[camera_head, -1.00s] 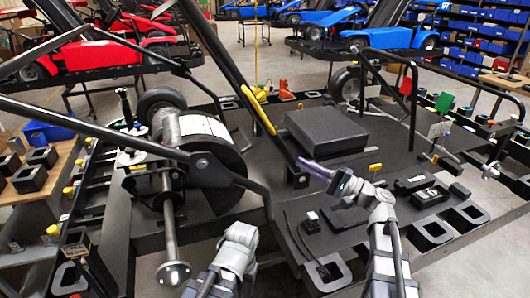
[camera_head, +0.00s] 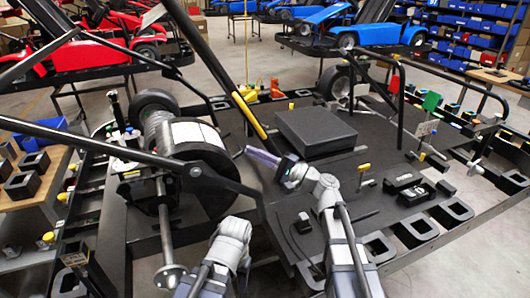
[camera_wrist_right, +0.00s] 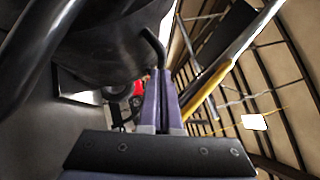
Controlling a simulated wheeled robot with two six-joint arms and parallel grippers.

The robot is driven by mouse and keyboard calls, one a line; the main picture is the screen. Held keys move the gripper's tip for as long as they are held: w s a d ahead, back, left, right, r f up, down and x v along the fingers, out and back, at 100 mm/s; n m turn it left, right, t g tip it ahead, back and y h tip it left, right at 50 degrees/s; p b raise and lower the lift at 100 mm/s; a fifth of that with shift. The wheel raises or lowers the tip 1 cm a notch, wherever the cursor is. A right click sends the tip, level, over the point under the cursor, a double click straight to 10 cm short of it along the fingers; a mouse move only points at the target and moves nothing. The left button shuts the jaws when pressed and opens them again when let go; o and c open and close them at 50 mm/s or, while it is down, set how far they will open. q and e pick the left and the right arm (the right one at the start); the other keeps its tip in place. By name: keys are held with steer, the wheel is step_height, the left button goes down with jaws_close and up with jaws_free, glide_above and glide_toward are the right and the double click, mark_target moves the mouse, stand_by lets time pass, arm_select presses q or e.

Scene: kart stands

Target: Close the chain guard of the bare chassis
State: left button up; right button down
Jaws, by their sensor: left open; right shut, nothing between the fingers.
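The bare chassis (camera_head: 390,190) is a dark flat frame with no body on it. A black rounded cover (camera_head: 205,178), apparently the chain guard, stands upright around the white-banded drum at the axle (camera_head: 166,235); I cannot be sure which part is the guard. My right gripper (camera_head: 248,151) has purple fingers, shut and empty, just right of the cover; contact is unclear. In the right wrist view the fingers (camera_wrist_right: 161,78) point toward a hooked black rod (camera_wrist_right: 151,45) beside a large dark curved surface. My left gripper (camera_head: 232,238) is low, in front of the drum; its fingertips are hidden.
A slanted black bar with a yellow grip (camera_head: 249,114) rises behind my right gripper. A flat black box (camera_head: 315,131) sits on the deck. Black tubes cross the left side. Red and blue karts stand behind. A workbench (camera_head: 35,205) is at the left.

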mark_target(198, 148)
steer(key=shift+a, duration=0.2)
